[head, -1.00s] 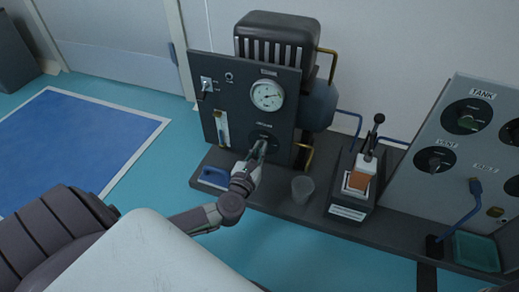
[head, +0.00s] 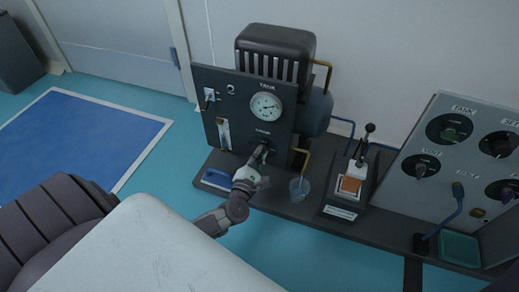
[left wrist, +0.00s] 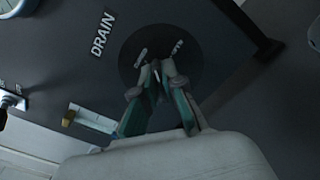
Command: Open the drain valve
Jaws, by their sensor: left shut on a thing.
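The drain valve is a knob on a dark round dial (left wrist: 185,52), beside the word DRAIN in the left wrist view. The dial also shows in the head view (head: 270,145), low on the dark upright panel (head: 240,115). My left gripper (left wrist: 157,75) is shut on the knob, which the fingers mostly hide. The gripper shows at the panel in the head view (head: 259,156). A brass spout (head: 304,158) comes down to the right of the dial. A clear cup (head: 299,189) stands below it and looks bluish. My right gripper is not in view.
A round gauge (head: 265,107) is above the valve and a toggle switch (head: 209,96) is at upper left. A blue handle (head: 217,179) lies left of my gripper. A lever device (head: 350,185) and a grey knob panel (head: 455,155) stand to the right.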

